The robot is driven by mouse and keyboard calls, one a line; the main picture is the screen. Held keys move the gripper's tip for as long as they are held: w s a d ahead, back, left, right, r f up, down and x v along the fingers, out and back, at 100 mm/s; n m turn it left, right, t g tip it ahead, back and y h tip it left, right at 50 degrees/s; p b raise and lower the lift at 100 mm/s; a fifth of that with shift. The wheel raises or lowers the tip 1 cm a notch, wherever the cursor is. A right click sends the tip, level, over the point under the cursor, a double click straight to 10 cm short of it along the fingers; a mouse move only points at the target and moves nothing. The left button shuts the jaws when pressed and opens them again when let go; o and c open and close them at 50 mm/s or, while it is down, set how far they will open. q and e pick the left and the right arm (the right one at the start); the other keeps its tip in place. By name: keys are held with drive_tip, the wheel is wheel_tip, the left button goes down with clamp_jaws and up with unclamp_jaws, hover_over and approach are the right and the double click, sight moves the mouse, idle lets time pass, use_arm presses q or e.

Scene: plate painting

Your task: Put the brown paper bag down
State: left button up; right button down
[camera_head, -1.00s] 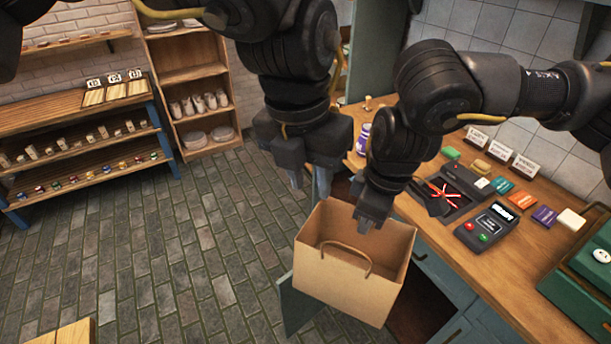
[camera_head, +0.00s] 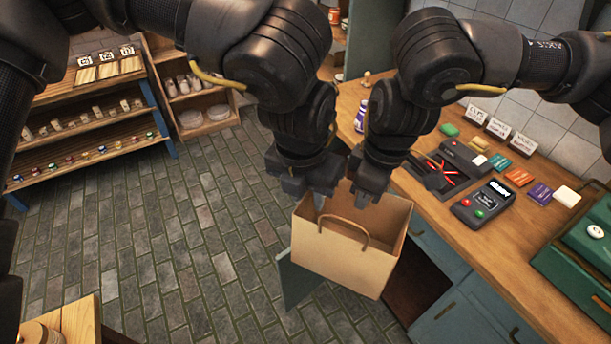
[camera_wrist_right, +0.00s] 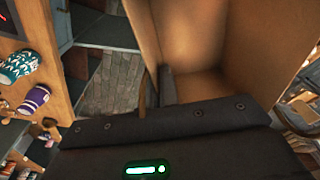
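The brown paper bag (camera_head: 345,255) is upright and open at the top, beside the counter's front; its underside is out of sight. Its near handle stands up in a loop. My right gripper (camera_head: 366,200) is at the bag's far rim and appears shut on it there; the exact grip is hidden. In the right wrist view the bag's inside (camera_wrist_right: 200,50) fills the upper right, with a dark finger against its edge. My left gripper (camera_head: 318,198) points down at the bag's upper left rim; whether its fingers are apart or touching the bag is unclear.
A teal cabinet door (camera_head: 297,282) stands open behind the bag. A wooden table corner (camera_head: 80,325) is at lower left. The tiled floor (camera_head: 190,240) is clear.

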use_arm(q)
drive_tip(key=shift+w+f, duration=0.1)
drive_tip(key=shift+f, duration=0.55)
clamp_jaws()
use_arm(e)
drive_tip(key=c, duration=1.6)
unclamp_jaws()
